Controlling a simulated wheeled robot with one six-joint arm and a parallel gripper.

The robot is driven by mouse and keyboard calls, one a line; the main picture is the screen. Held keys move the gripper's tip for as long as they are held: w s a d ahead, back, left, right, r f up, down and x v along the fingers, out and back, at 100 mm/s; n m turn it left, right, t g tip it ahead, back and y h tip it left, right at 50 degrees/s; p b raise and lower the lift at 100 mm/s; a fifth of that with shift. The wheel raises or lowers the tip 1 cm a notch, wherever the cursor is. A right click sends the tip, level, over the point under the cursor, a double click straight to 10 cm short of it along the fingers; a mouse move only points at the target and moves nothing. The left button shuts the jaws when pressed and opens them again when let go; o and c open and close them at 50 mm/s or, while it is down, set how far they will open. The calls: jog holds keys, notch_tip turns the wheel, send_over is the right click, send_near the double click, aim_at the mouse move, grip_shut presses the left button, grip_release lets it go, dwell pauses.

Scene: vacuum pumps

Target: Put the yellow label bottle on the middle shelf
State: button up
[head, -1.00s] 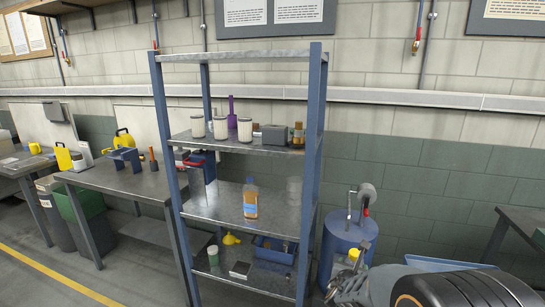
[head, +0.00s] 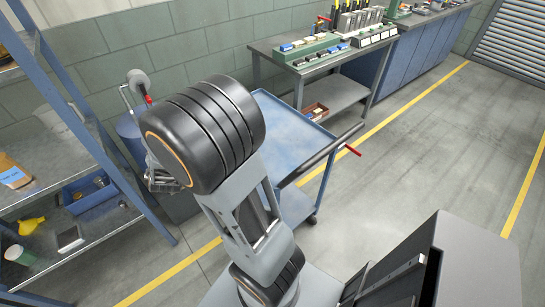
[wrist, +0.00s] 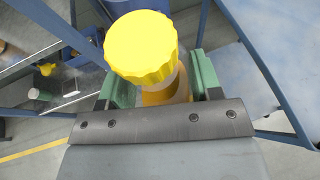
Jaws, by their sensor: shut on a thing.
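My gripper (wrist: 162,88) is shut on a bottle with a ribbed yellow cap (wrist: 140,47). Its green finger pads press on both sides of the bottle. Some yellow shows on the body below the cap, but the cap hides most of the label. In the head view my gripper (head: 160,182) shows only partly behind my arm, right of the rack, and the bottle is hidden there. The blue rack's shelf (head: 50,165) at left, above the lowest one, carries an amber bottle with a blue label (head: 12,173).
A blue rack post stands between the shelves and my gripper. A blue cart (head: 285,125) and a workbench (head: 325,60) stand to the right.

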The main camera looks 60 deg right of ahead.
jog(key=s+d+r+m+g+h, duration=0.2)
jog(key=s+d+m+g+h, duration=0.15)
jog(key=s+d, duration=0.45)
jog(key=s+d+r+m+g+h, duration=0.25)
jog(key=s+d+m+g, duration=0.2)
jog(key=d, duration=0.65)
jog(key=s+d+m+g, duration=0.3)
jog(key=s+m+g, duration=0.4)
jog(key=s, duration=0.7)
jog(key=shift+s, duration=0.2)
jog(key=shift+w, duration=0.1)
